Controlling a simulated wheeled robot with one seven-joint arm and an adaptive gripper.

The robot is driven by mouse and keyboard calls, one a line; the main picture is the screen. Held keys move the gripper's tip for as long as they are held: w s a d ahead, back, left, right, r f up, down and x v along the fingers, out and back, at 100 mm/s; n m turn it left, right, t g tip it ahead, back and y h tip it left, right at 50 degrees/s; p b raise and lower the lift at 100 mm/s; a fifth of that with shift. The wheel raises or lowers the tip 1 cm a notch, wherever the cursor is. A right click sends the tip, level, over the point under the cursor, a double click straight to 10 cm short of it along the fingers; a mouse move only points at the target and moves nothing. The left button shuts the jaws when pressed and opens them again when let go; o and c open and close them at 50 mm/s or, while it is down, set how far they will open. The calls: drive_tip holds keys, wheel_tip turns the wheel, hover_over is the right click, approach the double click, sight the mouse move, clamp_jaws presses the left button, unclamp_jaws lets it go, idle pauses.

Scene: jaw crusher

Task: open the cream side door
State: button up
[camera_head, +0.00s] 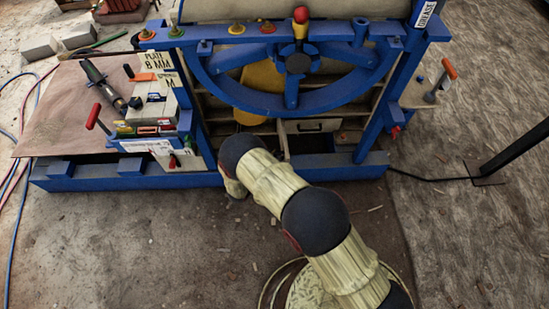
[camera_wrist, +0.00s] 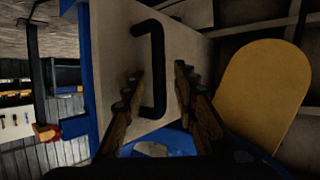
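The cream side door (camera_wrist: 125,65) fills the middle left of the wrist view, with a long black bar handle (camera_wrist: 158,60) on it. My gripper (camera_wrist: 158,85) is open, with one finger on each side of the handle's lower half. I see a gap on both sides, though depth is hard to judge. I cannot tell whether the door is fully closed. In the head view a cream panel with a dark handle (camera_head: 312,126) shows low in the blue machine frame and looks like the same door. My gripper is hidden there behind my arm.
The blue crusher frame (camera_head: 110,178) runs across the head view, with a large blue wheel (camera_head: 232,92) above the panel. A blue post (camera_wrist: 90,70) borders the door, and a yellow rounded plate (camera_wrist: 265,90) stands to its right.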

drive_tip(key=v, duration=1.2)
drive_tip(key=shift+f, duration=0.1)
idle(0.4)
